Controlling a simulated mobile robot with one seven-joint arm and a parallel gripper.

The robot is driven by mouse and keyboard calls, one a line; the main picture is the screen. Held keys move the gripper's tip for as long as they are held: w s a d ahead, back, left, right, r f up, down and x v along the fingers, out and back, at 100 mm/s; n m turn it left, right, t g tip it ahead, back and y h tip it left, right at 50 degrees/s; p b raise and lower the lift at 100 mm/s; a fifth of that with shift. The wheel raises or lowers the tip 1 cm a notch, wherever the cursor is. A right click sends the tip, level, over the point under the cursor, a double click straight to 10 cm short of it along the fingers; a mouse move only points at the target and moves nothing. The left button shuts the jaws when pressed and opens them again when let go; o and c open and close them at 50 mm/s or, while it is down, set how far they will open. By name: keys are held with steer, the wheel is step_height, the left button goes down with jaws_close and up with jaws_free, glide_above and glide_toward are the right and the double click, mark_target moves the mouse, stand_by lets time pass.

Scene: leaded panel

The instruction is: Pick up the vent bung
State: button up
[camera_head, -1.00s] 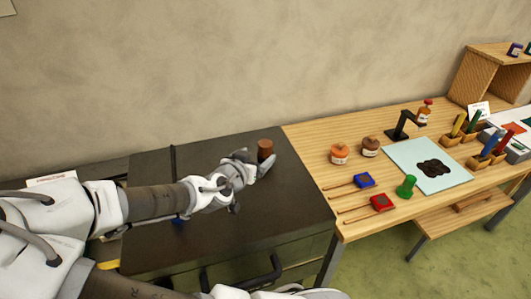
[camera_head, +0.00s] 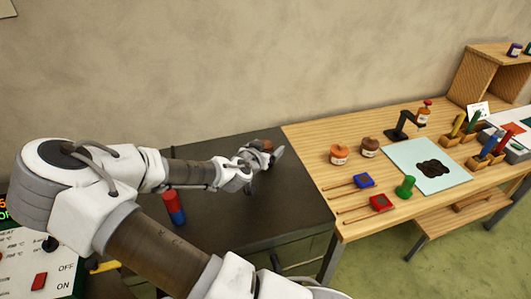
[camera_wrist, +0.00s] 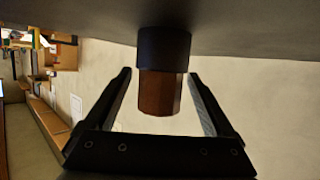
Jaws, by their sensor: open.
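The vent bung is a brown faceted plug (camera_wrist: 160,93) with a dark collar (camera_wrist: 163,50) at the dark surface. In the wrist view it stands between my gripper's two fingers (camera_wrist: 163,95), with a visible gap on each side. In the head view, only the brown top of the bung (camera_head: 267,144) shows at the back right of the dark kiln-like top (camera_head: 290,205). My gripper (camera_head: 268,157) is open around it, hiding its lower part.
A red and blue cylinder (camera_head: 173,207) stands on the dark top beside my arm. A control panel (camera_head: 38,270) is at lower left. The wooden table (camera_head: 310,150) at right holds jars, tools and a pale blue sheet (camera_head: 400,152). A wall runs behind.

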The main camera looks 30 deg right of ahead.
steer(key=shift+w+d+f, duration=0.25)
steer(key=shift+w+d, duration=0.1)
steer(key=shift+d, duration=0.2)
jaws_close()
